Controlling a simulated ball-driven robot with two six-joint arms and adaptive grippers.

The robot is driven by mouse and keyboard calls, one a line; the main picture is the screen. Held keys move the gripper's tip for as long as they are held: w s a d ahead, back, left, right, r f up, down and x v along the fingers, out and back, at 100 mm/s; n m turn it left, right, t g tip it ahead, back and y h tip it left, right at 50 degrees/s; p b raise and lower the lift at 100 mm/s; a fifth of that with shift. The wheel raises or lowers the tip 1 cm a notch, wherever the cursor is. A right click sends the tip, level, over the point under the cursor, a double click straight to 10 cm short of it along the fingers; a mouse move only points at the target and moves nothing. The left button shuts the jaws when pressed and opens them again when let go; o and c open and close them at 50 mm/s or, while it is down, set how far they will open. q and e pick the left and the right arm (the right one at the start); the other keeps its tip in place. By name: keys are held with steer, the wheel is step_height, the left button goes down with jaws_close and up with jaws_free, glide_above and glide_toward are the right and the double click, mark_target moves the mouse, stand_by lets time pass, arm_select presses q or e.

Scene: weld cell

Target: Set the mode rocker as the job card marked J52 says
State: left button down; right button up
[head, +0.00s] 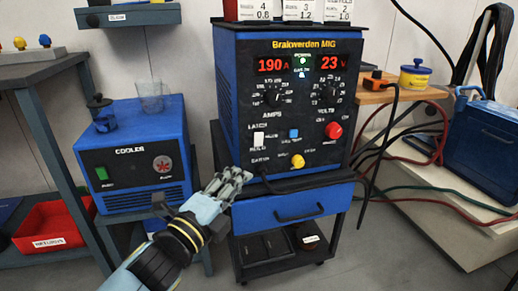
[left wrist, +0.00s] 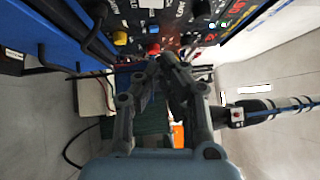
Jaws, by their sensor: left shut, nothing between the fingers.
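The blue Brakwerden MIG welder (head: 228,70) stands on a cart, its black front panel facing me. The white rocker (head: 259,139) is at the left of the panel, with small labels above and below it; which way it is tipped is too small to tell. It also shows at the top edge of the left wrist view (left wrist: 150,4). My left gripper (head: 245,176) is shut and empty, below and left of the rocker, apart from it in the picture. Its fingertips meet in the left wrist view (left wrist: 167,60). No card marked J52 can be made out. My right gripper is out of view.
Near the rocker are a blue button (head: 294,134), a yellow knob (head: 298,161) and a red knob (head: 333,130). A dark cable runs from the panel's lower edge. The blue cooler (head: 130,145) stands left; a blue drawer (head: 293,208) is below the welder.

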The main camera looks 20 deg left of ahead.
arm_select(q)
steer(key=shift+w, duration=0.15)
glide_toward(257, 144)
steer(key=w+d+r, duration=0.3)
steer(key=w+d, duration=0.1)
steer(key=w, duration=0.1)
steer(key=shift+w+a+b, duration=0.4)
steer(key=shift+w, duration=0.15)
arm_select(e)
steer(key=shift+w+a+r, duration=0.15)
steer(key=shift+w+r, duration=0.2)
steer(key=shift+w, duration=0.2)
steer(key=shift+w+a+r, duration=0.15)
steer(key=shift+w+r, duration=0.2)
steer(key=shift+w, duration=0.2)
arm_select(q)
steer(key=shift+r, duration=0.1)
